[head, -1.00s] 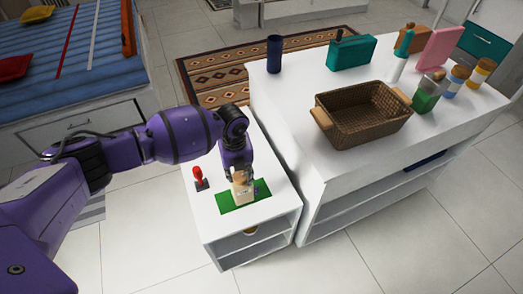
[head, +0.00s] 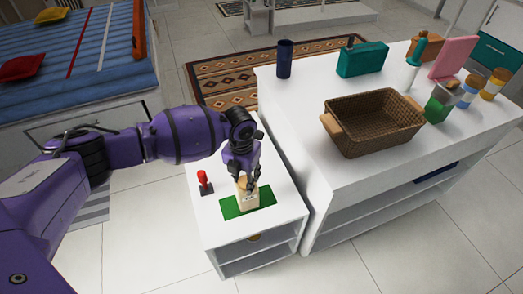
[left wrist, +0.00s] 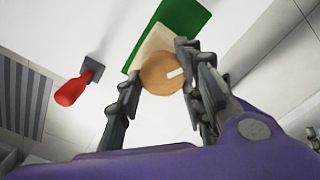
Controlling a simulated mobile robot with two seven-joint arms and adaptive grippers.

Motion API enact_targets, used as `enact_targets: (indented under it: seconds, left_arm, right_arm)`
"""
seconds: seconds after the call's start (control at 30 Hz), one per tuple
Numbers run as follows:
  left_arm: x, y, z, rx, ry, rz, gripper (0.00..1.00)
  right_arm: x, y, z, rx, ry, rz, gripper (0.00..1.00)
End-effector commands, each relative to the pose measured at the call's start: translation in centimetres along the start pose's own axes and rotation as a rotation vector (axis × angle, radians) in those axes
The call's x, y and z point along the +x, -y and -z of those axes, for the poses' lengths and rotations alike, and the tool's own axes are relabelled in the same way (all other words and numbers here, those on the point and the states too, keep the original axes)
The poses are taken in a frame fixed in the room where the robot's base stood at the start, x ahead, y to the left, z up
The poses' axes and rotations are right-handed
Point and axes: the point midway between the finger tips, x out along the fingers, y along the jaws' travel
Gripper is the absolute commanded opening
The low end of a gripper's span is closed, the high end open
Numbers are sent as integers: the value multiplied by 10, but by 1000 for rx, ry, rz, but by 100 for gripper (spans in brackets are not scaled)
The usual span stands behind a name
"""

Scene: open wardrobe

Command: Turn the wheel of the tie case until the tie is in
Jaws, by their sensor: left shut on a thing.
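The tie case is a small beige box (head: 247,201) on a green mat (head: 266,196) on the low white cabinet. In the left wrist view the round tan wheel (left wrist: 158,80) with a white mark faces the camera, with the beige case (left wrist: 153,46) behind it. My left gripper (head: 246,183) reaches down to the case from above. Its fingers (left wrist: 161,66) are shut on the wheel, one at each side. I cannot make out the tie. My right gripper is out of view.
A red-handled item (head: 203,180) on a dark base stands left of the mat. The taller white counter (head: 301,121) is close on the right, with a wicker basket (head: 372,125) and several bottles and bags.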

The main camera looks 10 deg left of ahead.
Motion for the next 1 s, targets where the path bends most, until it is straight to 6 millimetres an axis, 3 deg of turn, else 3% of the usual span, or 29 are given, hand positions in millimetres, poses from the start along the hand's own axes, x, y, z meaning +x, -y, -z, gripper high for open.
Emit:
enact_targets:
  seconds: [0.43,0.47,0.57,0.87,1.0]
  left_arm:
    - [2,-3,1,6,-2,-6,9]
    - [2,-3,1,6,-3,-6,39]
    - [1,-3,1,6,-3,-5,52]
    - [0,-1,0,7,-1,-2,52]
    - [-11,-1,0,8,1,-1,52]
  right_arm:
    - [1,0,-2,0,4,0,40]
    - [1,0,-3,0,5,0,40]
    - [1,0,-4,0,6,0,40]
    - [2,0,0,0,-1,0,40]
    - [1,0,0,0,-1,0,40]
